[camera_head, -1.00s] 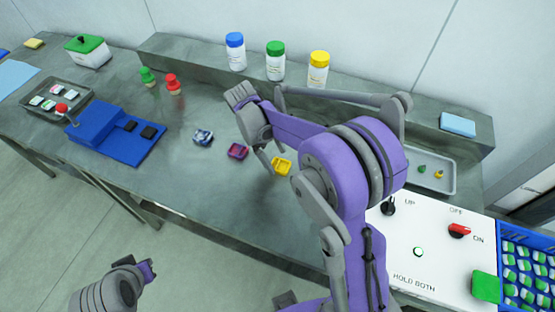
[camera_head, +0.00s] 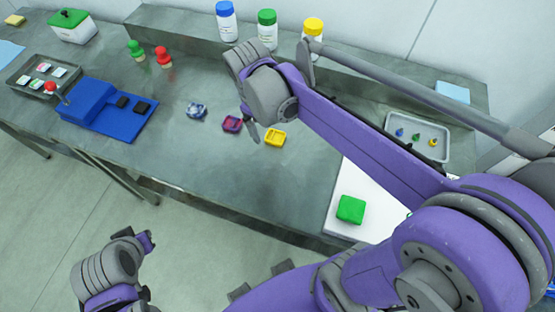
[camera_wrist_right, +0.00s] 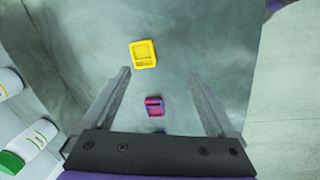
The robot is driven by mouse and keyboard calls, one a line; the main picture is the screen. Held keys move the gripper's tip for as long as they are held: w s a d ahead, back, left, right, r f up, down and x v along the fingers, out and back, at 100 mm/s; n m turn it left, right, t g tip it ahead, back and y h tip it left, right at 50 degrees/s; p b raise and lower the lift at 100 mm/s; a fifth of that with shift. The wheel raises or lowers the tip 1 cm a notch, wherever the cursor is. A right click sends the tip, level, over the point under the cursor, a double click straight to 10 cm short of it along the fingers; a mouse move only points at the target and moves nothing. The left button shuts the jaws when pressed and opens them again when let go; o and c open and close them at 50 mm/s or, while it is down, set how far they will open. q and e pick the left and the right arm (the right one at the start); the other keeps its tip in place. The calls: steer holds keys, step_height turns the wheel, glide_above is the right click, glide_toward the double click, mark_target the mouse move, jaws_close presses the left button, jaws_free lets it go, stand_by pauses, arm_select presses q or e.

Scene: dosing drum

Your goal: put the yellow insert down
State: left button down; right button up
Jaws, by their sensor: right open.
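The yellow insert (camera_head: 274,138) lies on the grey table, right of the purple-red insert (camera_head: 232,124) and the blue-grey insert (camera_head: 196,111). My right gripper (camera_head: 252,133) hangs over the row of inserts, its fingers partly hidden by the wrist. In the right wrist view, the gripper (camera_wrist_right: 160,75) is open and empty. There the yellow insert (camera_wrist_right: 143,54) lies free beyond the fingertips, and the purple-red insert (camera_wrist_right: 154,106) shows between the fingers. My left gripper (camera_head: 146,241) is at the lower left, away from the table; its jaw opening is unclear.
Blue, green and yellow-capped bottles (camera_head: 266,30) stand on the back ledge (camera_head: 180,27). A blue fixture (camera_head: 108,112) and grey tray (camera_head: 22,77) are left. A small-parts tray (camera_head: 418,150) and white panel (camera_head: 345,210) with a green block (camera_head: 351,209) are right.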

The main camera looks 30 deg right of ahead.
steer(key=s+a+f+m+t+y, duration=0.1)
steer(key=s+f+m+t, duration=0.3)
steer(key=s, duration=0.6)
steer(key=shift+s+a+f+m+t+y, duration=0.15)
steer(key=shift+a+f+m+t+y, duration=0.15)
steer(key=shift+a+m+t, duration=0.3)
steer(key=shift+d, duration=0.1)
